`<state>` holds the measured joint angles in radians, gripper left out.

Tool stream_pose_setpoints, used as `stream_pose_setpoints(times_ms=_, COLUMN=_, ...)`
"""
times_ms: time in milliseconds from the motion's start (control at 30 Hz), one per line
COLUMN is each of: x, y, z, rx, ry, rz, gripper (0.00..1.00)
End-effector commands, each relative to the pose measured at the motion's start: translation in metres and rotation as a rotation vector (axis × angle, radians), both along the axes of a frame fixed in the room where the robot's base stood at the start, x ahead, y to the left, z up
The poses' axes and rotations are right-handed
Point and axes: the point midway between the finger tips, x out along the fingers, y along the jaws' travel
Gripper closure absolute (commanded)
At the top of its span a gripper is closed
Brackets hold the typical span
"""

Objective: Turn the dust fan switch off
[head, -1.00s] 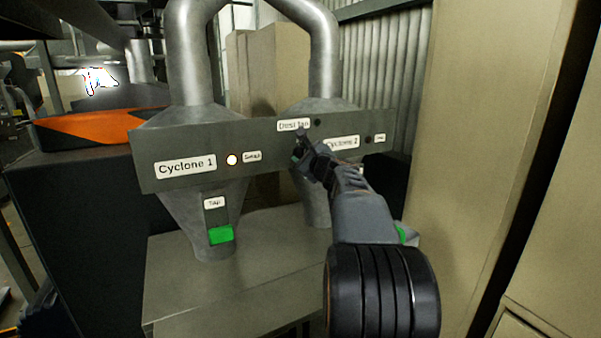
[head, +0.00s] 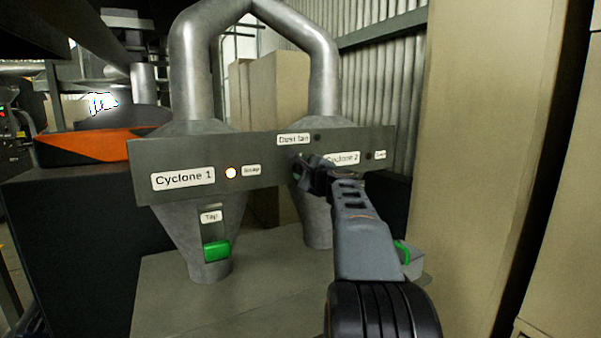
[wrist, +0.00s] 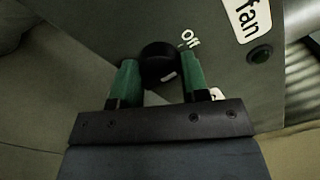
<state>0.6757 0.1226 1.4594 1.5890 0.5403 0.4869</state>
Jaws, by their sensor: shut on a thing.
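The dust fan switch is a round black knob (wrist: 158,62) with a white mark, on the grey panel (wrist: 218,100) in the wrist view. The word "Off" (wrist: 188,38) is printed beside it. My gripper (wrist: 157,78) has its green fingers on both sides of the knob, shut on it. In the head view my gripper (head: 304,170) is at the panel below the "Dust fan" label (head: 293,140) and hides the knob. The dust fan lamp (head: 317,137) looks dark; it also shows dark green in the wrist view (wrist: 260,54).
The Cyclone 1 label (head: 183,179) and a lit lamp (head: 231,172) are left on the panel. The Cyclone 2 label (head: 342,158) is close right of my gripper. A green tap handle (head: 217,250) is below left. A tall beige cabinet (head: 490,130) stands at the right.

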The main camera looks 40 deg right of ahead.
Motion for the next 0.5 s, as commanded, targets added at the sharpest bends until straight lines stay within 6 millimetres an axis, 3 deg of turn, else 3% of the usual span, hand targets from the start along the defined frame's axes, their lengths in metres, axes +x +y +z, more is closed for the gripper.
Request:
stream_pose_setpoints(times_ms=133, x=0.0002, y=-0.0003, z=0.0001, rx=-0.002, ry=0.001, rz=-0.001, gripper=0.82)
stream_pose_setpoints(times_ms=167, x=0.0002, y=-0.0003, z=0.0002, rx=-0.002, ry=0.001, rz=-0.001, gripper=0.58)
stream_pose_setpoints(times_ms=400, x=0.0000, y=-0.0003, z=0.0001, rx=-0.001, ry=0.001, rz=-0.001, gripper=0.35)
stream_pose_setpoints(times_ms=500, x=-0.0002, y=-0.0004, z=0.0001, rx=0.000, ry=0.000, rz=-0.001, gripper=0.34)
